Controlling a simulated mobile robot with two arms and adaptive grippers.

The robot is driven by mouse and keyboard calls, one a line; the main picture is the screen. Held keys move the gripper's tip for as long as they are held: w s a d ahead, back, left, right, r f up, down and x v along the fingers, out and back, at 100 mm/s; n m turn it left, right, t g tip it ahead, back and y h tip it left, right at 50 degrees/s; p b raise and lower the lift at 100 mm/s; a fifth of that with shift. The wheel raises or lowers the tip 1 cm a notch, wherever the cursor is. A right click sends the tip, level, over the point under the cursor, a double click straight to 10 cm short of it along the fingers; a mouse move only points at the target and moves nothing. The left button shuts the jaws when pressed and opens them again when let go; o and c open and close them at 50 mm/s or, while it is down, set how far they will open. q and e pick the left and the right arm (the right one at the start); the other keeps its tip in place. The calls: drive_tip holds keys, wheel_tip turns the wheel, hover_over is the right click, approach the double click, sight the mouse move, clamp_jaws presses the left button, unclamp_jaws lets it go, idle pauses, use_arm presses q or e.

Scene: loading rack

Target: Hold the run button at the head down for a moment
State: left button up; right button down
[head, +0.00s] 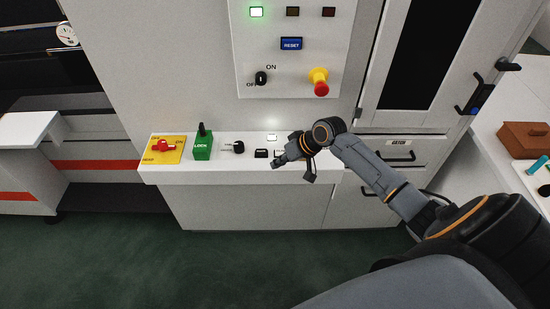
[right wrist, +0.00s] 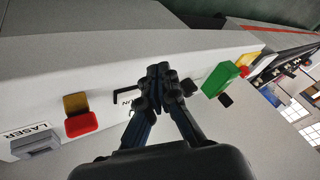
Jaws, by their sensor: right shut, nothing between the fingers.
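My right gripper (head: 277,163) is at the front edge of the white console ledge (head: 228,168) in the head view. In the right wrist view its fingers (right wrist: 158,72) are shut together and empty, over the grey-white panel. A partly covered label ending in "UN" (right wrist: 127,100) shows just left of the fingers. The run button itself is not clearly seen; the fingers cover the area beside the label. I cannot tell whether the fingertips touch or press anything. My left gripper is not in view.
A green LOCK block (head: 202,147), a yellow plate with a red switch (head: 164,147) and a black knob (head: 238,147) stand left of the gripper. A red-yellow emergency button (head: 320,82) is above. The right wrist view shows a red-and-yellow control (right wrist: 81,118).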

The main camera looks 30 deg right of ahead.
sight(283, 152)
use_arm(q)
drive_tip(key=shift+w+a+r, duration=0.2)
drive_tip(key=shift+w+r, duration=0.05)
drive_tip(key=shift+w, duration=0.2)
use_arm(e)
drive_tip(key=w+d+r+m+t, duration=0.1)
drive_tip(key=w+d+r, duration=0.4)
drive_tip(key=r, duration=0.4)
drive_tip(key=shift+w+d+r+m+t+y, duration=0.15)
drive_tip(key=shift+w+d+m+t+y, duration=0.05)
drive_tip(key=shift+w+m+t+y, duration=0.2)
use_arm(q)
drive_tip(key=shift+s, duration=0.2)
use_arm(e)
wheel_tip(283, 152, down, 8)
drive_tip(key=b, duration=0.7)
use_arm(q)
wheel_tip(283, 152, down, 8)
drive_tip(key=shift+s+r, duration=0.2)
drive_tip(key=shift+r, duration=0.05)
use_arm(e)
drive_tip(key=shift+f, duration=0.45)
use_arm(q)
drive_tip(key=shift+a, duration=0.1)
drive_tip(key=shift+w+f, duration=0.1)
use_arm(e)
drive_tip(key=shift+f, duration=0.45)
